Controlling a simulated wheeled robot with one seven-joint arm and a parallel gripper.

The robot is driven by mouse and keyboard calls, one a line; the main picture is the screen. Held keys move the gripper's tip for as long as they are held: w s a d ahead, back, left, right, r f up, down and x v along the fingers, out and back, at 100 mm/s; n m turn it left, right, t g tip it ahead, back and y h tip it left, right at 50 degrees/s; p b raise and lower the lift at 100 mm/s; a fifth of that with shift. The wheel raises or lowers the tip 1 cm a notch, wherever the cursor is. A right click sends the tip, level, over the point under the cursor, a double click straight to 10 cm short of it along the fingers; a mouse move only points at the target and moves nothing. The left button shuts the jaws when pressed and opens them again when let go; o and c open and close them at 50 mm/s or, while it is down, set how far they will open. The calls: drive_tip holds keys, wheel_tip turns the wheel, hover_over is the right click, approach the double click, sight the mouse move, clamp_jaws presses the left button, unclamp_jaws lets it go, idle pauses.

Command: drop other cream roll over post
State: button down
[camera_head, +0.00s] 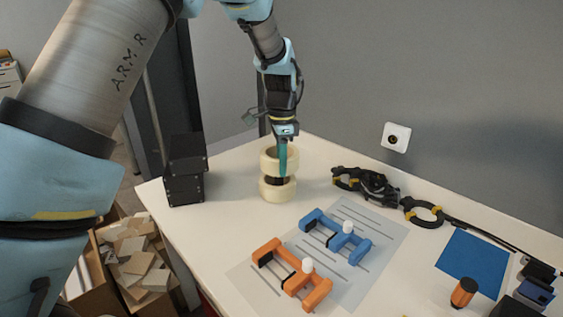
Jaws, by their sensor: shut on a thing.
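My gripper (283,172) points down at the back of the white table, with one teal finger showing against the near side of the upper cream roll (269,161). It is shut on this roll and holds it level above a second, lower cream roll (277,193). The lower roll rests low near the table top. A dark post (277,181) shows in the gap between the two rolls. The upper roll is lined up over it, but I cannot tell whether the post's tip is inside its hole. My other finger is hidden.
Black boxes (185,185) stand left of the rolls. Orange (291,274) and blue (335,236) clamps lie on a printed sheet in front. Black and yellow tools (366,184) lie to the right. A blue mat (473,262) and an orange-black cylinder (463,293) are further right.

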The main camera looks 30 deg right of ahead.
drive_tip(key=shift+f+b, duration=0.35)
drive_tip(key=shift+f, duration=0.55)
drive_tip(key=c, duration=0.7)
unclamp_jaws()
drive_tip(key=shift+o, duration=0.2)
drive_tip(key=o, duration=0.3)
drive_tip(key=shift+o, duration=0.2)
drive_tip(key=shift+r, duration=0.15)
drive_tip(key=shift+r+p, duration=3.1)
drive_tip(key=shift+r, duration=0.8)
